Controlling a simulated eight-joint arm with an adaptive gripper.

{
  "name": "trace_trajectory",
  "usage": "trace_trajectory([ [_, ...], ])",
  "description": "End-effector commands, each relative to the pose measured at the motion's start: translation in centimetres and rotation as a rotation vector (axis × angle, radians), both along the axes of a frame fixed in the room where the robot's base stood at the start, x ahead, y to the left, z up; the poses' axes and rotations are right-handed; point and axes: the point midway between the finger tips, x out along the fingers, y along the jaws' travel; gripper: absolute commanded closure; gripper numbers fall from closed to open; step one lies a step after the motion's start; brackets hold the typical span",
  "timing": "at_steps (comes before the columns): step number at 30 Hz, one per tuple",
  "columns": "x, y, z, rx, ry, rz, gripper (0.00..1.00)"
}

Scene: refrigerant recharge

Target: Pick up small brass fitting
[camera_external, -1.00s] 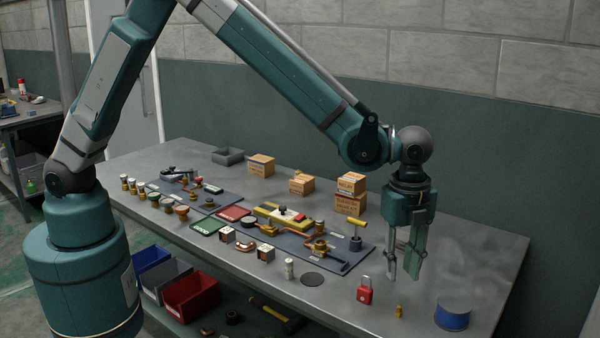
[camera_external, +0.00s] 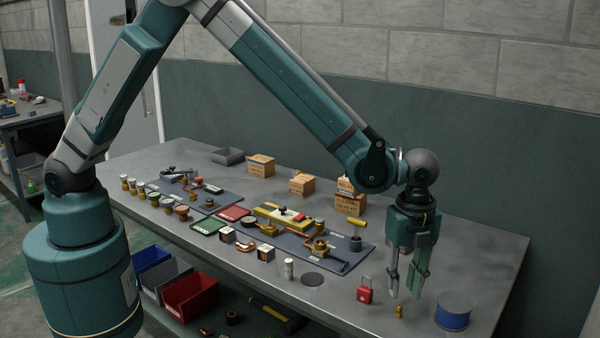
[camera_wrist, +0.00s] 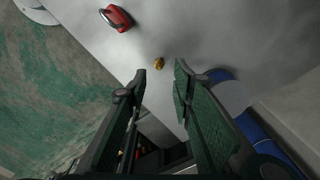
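The small brass fitting (camera_external: 399,311) stands on the grey table near its front edge, between a red padlock and a blue round container. It also shows in the wrist view (camera_wrist: 159,63), just beyond the fingertips and roughly in line with the gap between them. My gripper (camera_external: 404,294) points down above the table, close to the fitting and a little above it. In the wrist view its two fingers (camera_wrist: 160,72) are apart with nothing between them. The fitting is not touched by either finger.
The red padlock (camera_external: 365,290) stands left of the fitting, and the blue round container (camera_external: 453,311) stands to its right. A dark flat disc (camera_external: 313,279) and a small white cylinder (camera_external: 289,268) lie further left. The table behind my gripper is clear.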

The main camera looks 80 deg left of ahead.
Motion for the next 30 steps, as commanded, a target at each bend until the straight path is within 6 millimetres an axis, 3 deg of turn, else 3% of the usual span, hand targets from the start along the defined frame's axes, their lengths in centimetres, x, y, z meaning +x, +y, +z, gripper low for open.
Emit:
trace_trajectory([
  [16, 0.0, 0.0, -0.9, 0.000, 0.000, 0.000, 0.76],
  [30, -0.2, 0.2, -5.3, 0.000, 0.000, 0.000, 0.76],
])
